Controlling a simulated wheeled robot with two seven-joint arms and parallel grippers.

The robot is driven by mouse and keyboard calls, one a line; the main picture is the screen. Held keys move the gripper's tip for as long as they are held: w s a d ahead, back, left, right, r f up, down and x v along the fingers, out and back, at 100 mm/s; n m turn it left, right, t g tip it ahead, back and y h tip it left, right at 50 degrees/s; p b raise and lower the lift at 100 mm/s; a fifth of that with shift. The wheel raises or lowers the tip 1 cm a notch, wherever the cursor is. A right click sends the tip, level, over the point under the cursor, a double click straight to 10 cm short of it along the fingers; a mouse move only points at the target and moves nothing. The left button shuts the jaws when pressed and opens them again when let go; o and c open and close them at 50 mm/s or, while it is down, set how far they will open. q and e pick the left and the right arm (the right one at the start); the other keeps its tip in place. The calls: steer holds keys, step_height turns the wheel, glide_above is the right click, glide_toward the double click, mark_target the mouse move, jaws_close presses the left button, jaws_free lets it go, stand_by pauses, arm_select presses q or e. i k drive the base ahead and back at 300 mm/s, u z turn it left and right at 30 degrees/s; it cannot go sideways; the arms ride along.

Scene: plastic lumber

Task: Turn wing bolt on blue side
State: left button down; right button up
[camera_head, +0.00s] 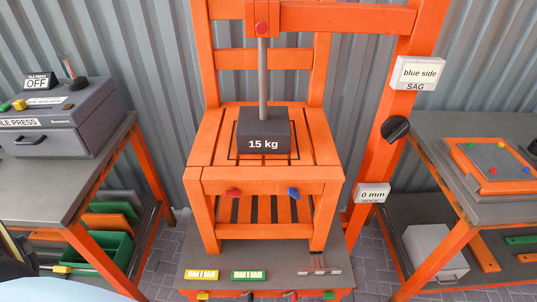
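An orange slatted chair (264,174) stands in the middle on a grey platform. A small blue wing-shaped piece (293,192) sits on the right of its front rail, and a red one (233,192) sits on the left. A dark 15 kg block (264,133) rests on the seat under a grey rod (263,75). A white sign reading "blue side" and "SAG" (418,73) is on the orange post at right. Neither gripper can be made out. A pale arm part of mine seems to show at the lower left edge.
A black knob (395,129) and a "0 mm" sign (372,194) are on the orange post (376,165). A grey press box (62,125) stands on the left bench, and an orange board (495,162) lies on the right bench. Colored blocks lie on the platform (290,256).

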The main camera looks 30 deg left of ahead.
mark_target(293, 192)
steer(key=k, duration=1.25)
steer(key=z, duration=0.7)
steer(key=i, duration=1.15)
steer(key=u, duration=0.65)
